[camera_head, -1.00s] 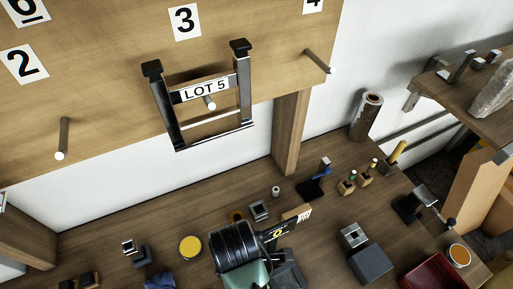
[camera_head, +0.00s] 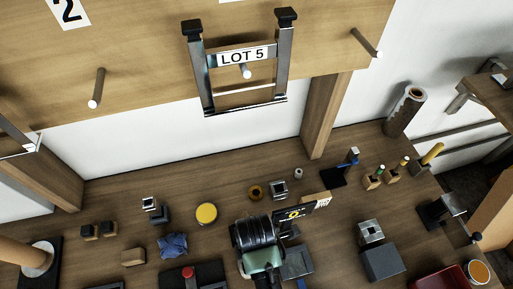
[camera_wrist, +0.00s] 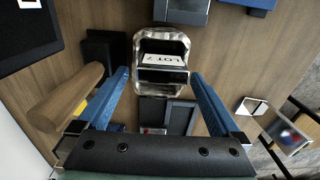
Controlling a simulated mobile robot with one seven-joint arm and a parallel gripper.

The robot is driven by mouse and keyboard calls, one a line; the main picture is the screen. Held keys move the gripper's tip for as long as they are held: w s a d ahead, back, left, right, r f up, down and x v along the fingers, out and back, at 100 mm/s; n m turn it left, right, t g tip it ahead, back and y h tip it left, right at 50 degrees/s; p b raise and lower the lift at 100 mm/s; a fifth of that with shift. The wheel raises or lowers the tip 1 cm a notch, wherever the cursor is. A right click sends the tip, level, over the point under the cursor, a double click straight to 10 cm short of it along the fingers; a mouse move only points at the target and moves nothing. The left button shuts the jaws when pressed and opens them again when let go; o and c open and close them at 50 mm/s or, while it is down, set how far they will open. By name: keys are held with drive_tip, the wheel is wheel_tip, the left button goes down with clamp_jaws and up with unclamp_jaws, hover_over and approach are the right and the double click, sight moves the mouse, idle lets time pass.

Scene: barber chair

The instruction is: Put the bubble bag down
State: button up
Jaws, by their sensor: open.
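In the wrist view, the bubble bag (camera_wrist: 160,44) is a clear, crinkled pouch with a dark block and a white "LOT 7" label inside. It appears to rest on the wooden bench. My gripper (camera_wrist: 159,74) is open, with one blue finger on each side of the bag and visible gaps between the fingers and the bag. In the head view, my black and green arm end is low in the middle over the bench. I cannot make out the bag or the fingertips there.
A metal "LOT 5" frame (camera_head: 242,57) hangs on the pegboard. A yellow-topped tin (camera_head: 206,213), blue cloth (camera_head: 172,245) and dark grey box (camera_head: 383,263) stand on the bench. Bare bench shows between items.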

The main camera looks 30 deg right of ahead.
drive_tip(key=shift+d+f, duration=0.1)
drive_tip(key=shift+f, duration=2.1)
drive_tip(key=c, duration=1.1)
drive_tip(key=shift+r, duration=0.15)
drive_tip(key=shift+c, duration=0.2)
